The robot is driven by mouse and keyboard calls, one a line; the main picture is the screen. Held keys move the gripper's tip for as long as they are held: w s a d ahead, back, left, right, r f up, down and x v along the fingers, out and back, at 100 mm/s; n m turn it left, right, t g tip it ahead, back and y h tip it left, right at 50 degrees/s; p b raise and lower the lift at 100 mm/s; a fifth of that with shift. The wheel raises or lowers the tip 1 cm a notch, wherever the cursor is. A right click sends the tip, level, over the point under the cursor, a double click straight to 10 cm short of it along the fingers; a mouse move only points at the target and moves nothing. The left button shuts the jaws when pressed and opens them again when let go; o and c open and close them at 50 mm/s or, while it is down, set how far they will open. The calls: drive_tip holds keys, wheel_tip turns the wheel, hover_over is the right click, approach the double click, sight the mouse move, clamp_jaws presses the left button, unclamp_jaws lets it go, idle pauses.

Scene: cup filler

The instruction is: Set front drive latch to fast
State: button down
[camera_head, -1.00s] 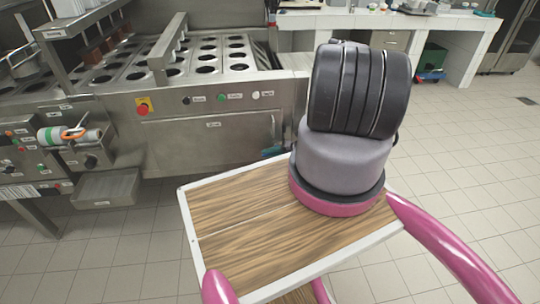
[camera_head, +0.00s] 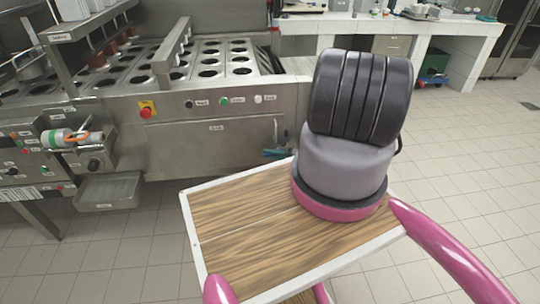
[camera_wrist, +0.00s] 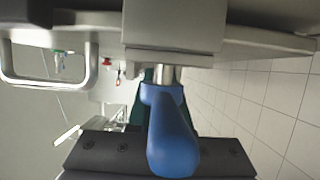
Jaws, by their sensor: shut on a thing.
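In the wrist view a blue rounded handle (camera_wrist: 170,128) on a short metal shaft (camera_wrist: 165,75) stands out from under a grey metal housing (camera_wrist: 173,25). I take it for the front drive latch; no label on it is readable. The dark jaws of my gripper (camera_wrist: 162,158) are shut on this handle, one on each side. In the head view my gripper is hidden behind my arm. A small blue-teal part (camera_head: 278,153) shows beside the arm at the machine's lower right corner. I cannot tell which setting the latch is in.
The steel cup filler (camera_head: 215,150) fills the left, with a red button (camera_head: 147,110) and labelled knobs on its front. A metal bar handle (camera_wrist: 88,65) is at the left in the wrist view. A white counter (camera_head: 460,30) stands behind. Tiled floor (camera_head: 470,170) is clear at right.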

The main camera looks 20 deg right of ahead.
drive_tip(key=c, duration=0.8)
unclamp_jaws()
drive_tip(key=shift+c, duration=0.2)
drive_tip(key=v, duration=1)
drive_tip(key=shift+s+d, duration=0.2)
drive_tip(key=shift+d, duration=0.15)
